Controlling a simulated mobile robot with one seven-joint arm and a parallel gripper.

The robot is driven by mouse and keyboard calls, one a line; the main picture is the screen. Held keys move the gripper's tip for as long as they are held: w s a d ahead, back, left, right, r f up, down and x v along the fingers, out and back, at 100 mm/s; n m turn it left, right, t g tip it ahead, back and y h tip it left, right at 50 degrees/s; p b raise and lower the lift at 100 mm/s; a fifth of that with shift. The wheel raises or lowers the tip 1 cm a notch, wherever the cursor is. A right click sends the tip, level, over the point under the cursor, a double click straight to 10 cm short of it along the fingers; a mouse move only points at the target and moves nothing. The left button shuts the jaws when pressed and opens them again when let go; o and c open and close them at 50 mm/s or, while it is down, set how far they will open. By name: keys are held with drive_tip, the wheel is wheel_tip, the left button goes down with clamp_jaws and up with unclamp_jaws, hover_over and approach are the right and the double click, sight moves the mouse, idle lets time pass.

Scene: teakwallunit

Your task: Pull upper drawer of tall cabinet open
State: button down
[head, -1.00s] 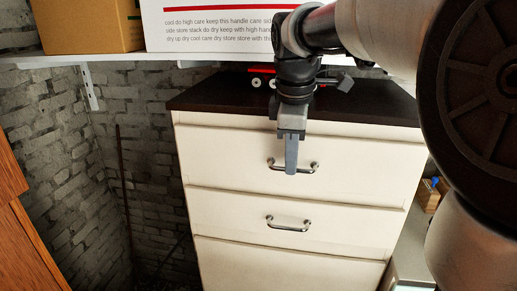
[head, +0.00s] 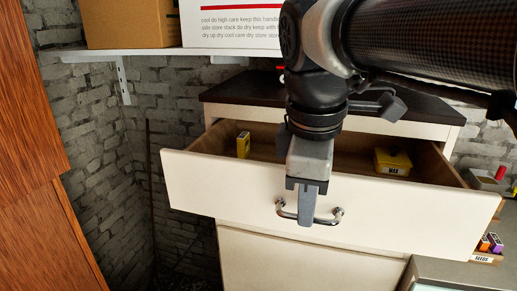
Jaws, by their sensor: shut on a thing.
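The tall cabinet is cream with a dark top (head: 245,90). Its upper drawer (head: 215,190) is pulled well out toward me, and its wooden inside shows. A small yellow box (head: 243,145) stands inside at the left, and a yellow tin marked WAX (head: 393,162) lies inside at the right. My gripper (head: 307,205) points down in front of the drawer front and is shut on the metal handle (head: 333,216). The fingers hide the middle of the handle. The drawer front hides the lower drawer's handle.
A shelf (head: 150,50) above the cabinet carries a cardboard box (head: 130,22) and a white box with text (head: 235,25). An orange wooden panel (head: 35,160) stands at the left. A grey counter (head: 450,275) and small boxes marked SEEDS (head: 488,245) are at the lower right.

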drive_tip(key=shift+s+a, duration=0.3)
drive_tip(key=shift+s, duration=0.65)
drive_tip(key=c, duration=2.2)
unclamp_jaws()
drive_tip(key=shift+o, duration=0.2)
drive_tip(key=shift+r, duration=0.1)
drive_tip(key=s+a+r+p, duration=0.1)
drive_tip(key=s+r+p, duration=0.2)
drive_tip(key=r, duration=1.4)
drive_tip(key=shift+s, duration=0.15)
